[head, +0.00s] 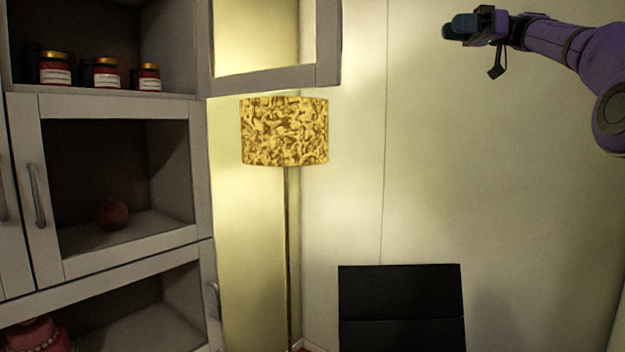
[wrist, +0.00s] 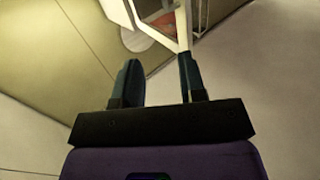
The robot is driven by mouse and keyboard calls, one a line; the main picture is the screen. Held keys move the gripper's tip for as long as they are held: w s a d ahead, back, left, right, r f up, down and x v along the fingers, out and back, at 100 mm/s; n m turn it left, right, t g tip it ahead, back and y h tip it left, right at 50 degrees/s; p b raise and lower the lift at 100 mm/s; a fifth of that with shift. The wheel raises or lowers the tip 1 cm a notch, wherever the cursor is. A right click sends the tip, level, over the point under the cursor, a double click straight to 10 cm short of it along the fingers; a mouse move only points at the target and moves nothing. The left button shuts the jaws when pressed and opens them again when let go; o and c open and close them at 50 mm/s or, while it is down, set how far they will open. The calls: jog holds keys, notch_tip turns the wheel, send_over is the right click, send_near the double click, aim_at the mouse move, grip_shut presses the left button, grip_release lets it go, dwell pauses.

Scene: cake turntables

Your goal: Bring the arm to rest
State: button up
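My purple arm reaches in from the right edge of the head view, high up against the pale wall. My gripper (head: 460,28) is at its left end, well to the right of the cabinet and the lamp. In the wrist view my gripper (wrist: 160,80) shows two dark teal fingers standing apart with an empty gap between them. Nothing is held, and nothing touches the fingers in either view.
A grey cabinet (head: 120,98) holds several jars and a round red item (head: 112,214). Its upper glass door (head: 272,82) stands open. A floor lamp (head: 285,132) is in the corner. A black panel (head: 400,292) stands low by the wall. The space around my arm looks free.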

jog(key=s+a+f+m+t+h, duration=0.4)
jog(key=s+a+f+m+h, duration=0.4)
jog(key=s+a+f+m, duration=0.35)
jog(key=s+d+f+m+t+h, duration=0.1)
jog(key=s+d+f+m+h, duration=0.2)
jog(key=s+f, duration=1.1)
jog(key=s+d+f+m+h, duration=0.3)
jog(key=s+d+f+h, duration=0.3)
jog(key=s+f, duration=0.8)
notch_tip(320, 180, down, 2)
jog(key=shift+s+d+f+t+h, duration=0.1)
jog(key=shift+s+d+t+h, duration=0.05)
jog(key=shift+d+t+h, duration=0.2)
jog(key=shift+a+m, duration=0.1)
jog(key=shift+m, duration=0.15)
